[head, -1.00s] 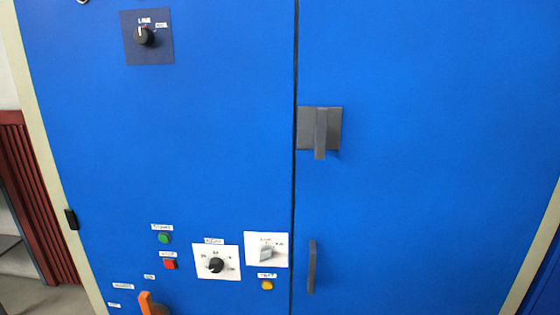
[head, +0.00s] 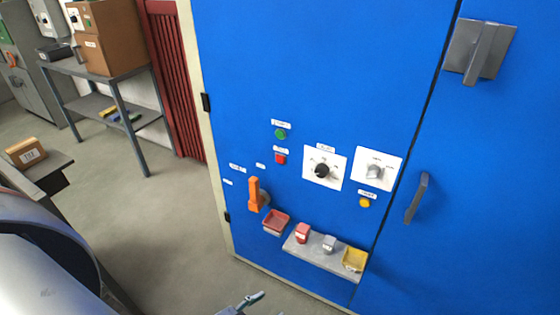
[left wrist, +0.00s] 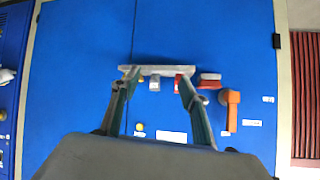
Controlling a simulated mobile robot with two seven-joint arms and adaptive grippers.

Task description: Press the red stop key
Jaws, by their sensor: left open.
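My right gripper is not in view.
Right of the key are a black knob (head: 322,171), a grey switch (head: 374,172) and a yellow button (head: 364,202). A bench (head: 116,72) stands left.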

